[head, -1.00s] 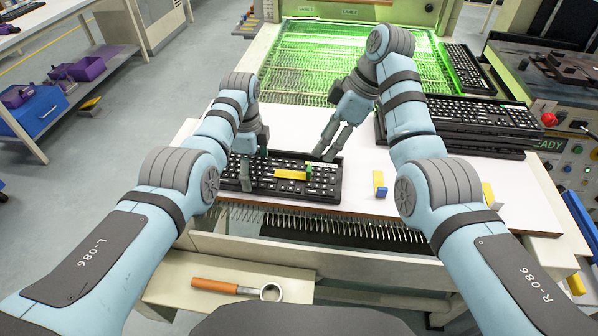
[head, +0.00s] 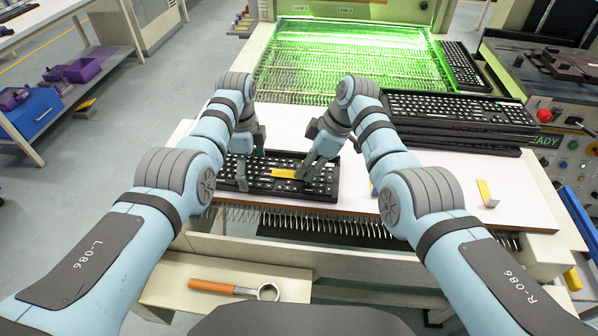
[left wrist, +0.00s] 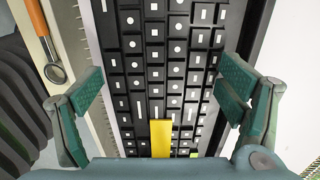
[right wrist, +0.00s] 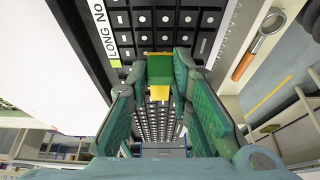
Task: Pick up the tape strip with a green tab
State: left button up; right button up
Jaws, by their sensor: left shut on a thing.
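The keyboard (head: 330,183) lies on the white table. A yellow tape strip (head: 284,174) lies across it, and its green tab (right wrist: 159,68) shows in the right wrist view. My right gripper (head: 308,172) is at the tab end of the strip, with one finger on either side of the tab. I cannot tell whether both fingers press on it. My left gripper (head: 252,162) is shut across the left part of the keyboard, one finger at each long edge; the keyboard also shows between its fingers in the left wrist view (left wrist: 160,60).
Another yellow strip (head: 487,193) stands on the right of the table (head: 440,172). One more (head: 373,189) is mostly behind my right arm. Stacked keyboards (head: 450,125) are at the back right. A wrench with an orange handle (head: 212,286) lies on the lower front shelf.

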jog(key=shift+c, duration=0.4)
notch_tip(320, 180, up, 10)
jog(key=shift+o, duration=0.5)
grip_shut()
pick_arm(q)
jog(key=o, duration=1.5)
